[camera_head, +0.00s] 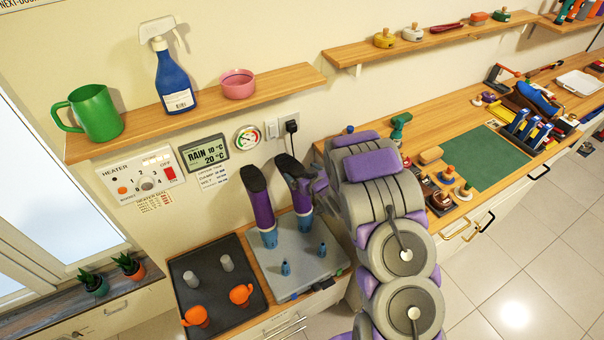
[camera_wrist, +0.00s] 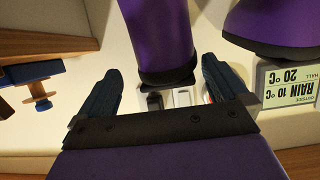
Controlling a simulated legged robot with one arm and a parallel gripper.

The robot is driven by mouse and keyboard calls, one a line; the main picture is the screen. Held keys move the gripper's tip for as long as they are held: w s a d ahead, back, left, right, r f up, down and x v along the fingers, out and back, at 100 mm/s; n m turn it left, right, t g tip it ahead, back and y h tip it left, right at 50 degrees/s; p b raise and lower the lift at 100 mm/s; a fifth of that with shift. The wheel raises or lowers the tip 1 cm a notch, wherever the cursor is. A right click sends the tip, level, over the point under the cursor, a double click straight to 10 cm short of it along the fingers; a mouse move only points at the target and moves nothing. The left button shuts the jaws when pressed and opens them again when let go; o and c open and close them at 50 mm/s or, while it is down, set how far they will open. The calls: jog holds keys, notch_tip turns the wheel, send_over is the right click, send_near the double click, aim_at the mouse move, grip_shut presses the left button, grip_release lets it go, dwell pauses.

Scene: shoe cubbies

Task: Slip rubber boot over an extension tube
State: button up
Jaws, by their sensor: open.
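Two tall purple rubber boots with black soles stand upside down on the grey tray (camera_head: 285,277): a left boot (camera_head: 263,208) and a right boot (camera_head: 302,196). Two smaller blue tubes, one left (camera_head: 286,268) and one right (camera_head: 322,250), stand bare at the tray's front. In the wrist view my gripper (camera_wrist: 162,80) is open, its dark fingers on both sides of the right boot (camera_wrist: 157,30), near its black sole. Contact cannot be told. The left boot (camera_wrist: 275,22) is beside it.
A black mat (camera_head: 218,300) at left holds two grey posts and two orange boots (camera_head: 240,293). The wall behind carries a heater panel, a weather display (camera_head: 207,153) and a shelf (camera_head: 200,110). A workbench (camera_head: 450,130) with tools extends right. Open floor lies at lower right.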

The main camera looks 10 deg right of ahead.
jog(key=p+v, duration=0.8)
jog(key=v, duration=0.9)
jog(key=shift+r+p, duration=0.15)
jog(key=shift+p, duration=0.25)
jog(key=shift+s, duration=0.1)
jog(key=shift+d, duration=0.15)
